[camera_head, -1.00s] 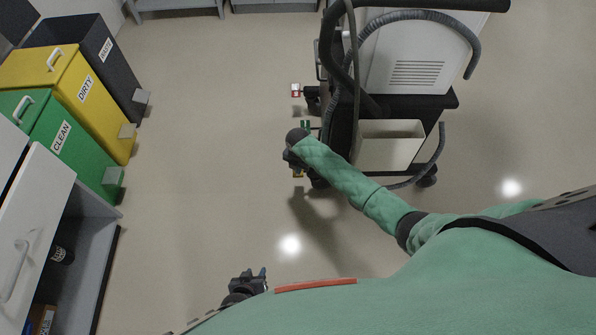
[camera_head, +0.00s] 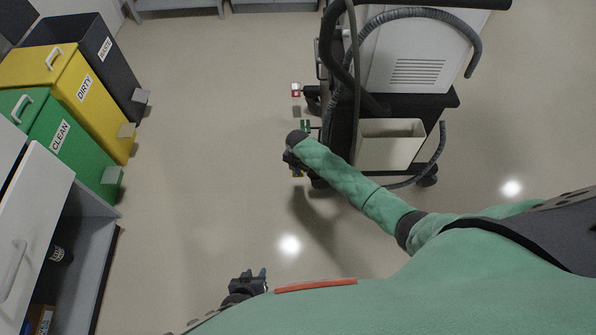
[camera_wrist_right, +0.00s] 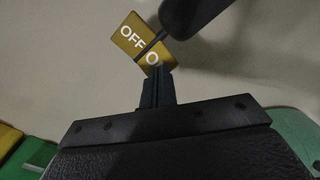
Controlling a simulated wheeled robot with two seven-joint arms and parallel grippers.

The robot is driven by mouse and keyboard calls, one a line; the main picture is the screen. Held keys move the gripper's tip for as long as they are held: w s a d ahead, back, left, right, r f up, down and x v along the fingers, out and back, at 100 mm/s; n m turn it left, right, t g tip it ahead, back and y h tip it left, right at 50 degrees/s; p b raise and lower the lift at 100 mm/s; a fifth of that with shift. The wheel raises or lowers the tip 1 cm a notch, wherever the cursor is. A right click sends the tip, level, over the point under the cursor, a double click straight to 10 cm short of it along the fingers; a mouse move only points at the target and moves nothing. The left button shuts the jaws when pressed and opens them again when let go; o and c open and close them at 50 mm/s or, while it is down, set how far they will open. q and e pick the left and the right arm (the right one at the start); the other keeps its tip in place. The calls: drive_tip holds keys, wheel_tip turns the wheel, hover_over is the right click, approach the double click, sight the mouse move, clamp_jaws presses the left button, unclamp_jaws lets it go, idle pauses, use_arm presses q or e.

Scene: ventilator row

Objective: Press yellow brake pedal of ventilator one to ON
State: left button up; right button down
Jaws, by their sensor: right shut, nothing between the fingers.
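The yellow brake pedal (camera_wrist_right: 133,36) shows in the right wrist view, with "OFF" readable and the second word partly covered after its "O". In the head view only a small yellow part (camera_head: 297,175) shows below my right gripper (camera_head: 291,160). My right gripper is shut and empty. Its fingertips (camera_wrist_right: 157,72) overlap the pedal's "O" end in the wrist view; I cannot tell whether they touch it. The ventilator (camera_head: 405,75) stands on a dark wheeled base to the right of this gripper. My left gripper (camera_head: 256,279) is at the bottom, its jaw opening unclear.
A green pedal (camera_head: 305,125) and a red pedal (camera_head: 295,89) lie farther up along the ventilator row. Green (camera_head: 60,140), yellow (camera_head: 75,90) and dark (camera_head: 100,55) bins and an open drawer (camera_head: 30,220) stand at left. The floor between is clear.

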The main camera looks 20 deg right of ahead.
drive_tip(key=shift+f+b, duration=0.4)
drive_tip(key=shift+f, duration=0.45)
drive_tip(key=shift+r, duration=0.1)
wheel_tip(320, 180, up, 7)
drive_tip(key=p, duration=0.7)
